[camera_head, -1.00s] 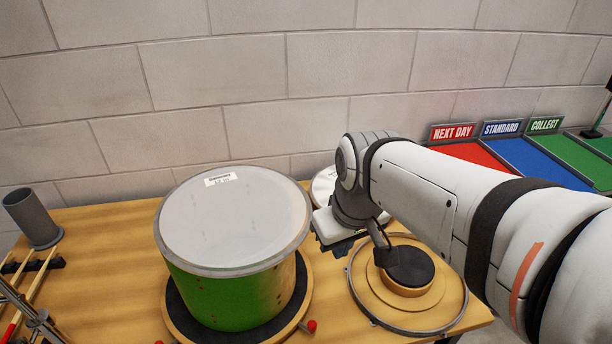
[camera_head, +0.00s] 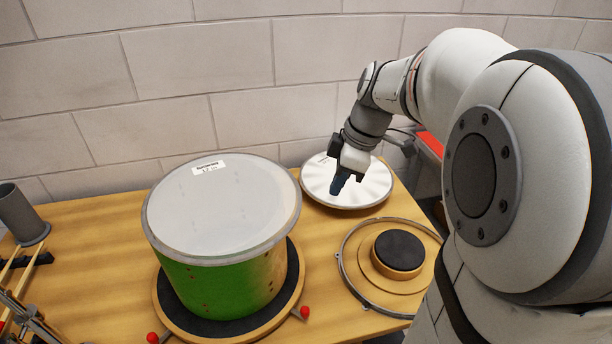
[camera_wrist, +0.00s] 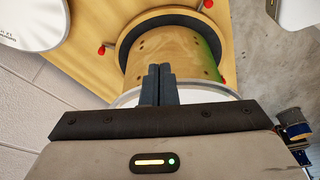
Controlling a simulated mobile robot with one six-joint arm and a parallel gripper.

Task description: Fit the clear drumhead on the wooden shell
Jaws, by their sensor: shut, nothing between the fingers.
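The clear drumhead (camera_head: 222,205) lies flat on top of the wooden shell (camera_head: 225,287), its rim around the shell's top edge. It has a white label near its back edge. The shell is green in front and bare wood at the right, and stands upright on a round base with a black pad (camera_head: 168,304). My gripper (camera_head: 338,190) is shut and empty, to the right of the shell and apart from it. In the wrist view its fingers (camera_wrist: 158,78) overlap the shell (camera_wrist: 190,52) and part of the drumhead's rim (camera_wrist: 128,97).
A white drumhead (camera_head: 372,187) lies at the back right, behind my gripper. A metal hoop (camera_head: 345,268) surrounds a round stand with a black top (camera_head: 400,250). Red knobs (camera_head: 305,312) stick out from the base. A grey cup (camera_head: 20,213) stands at the left.

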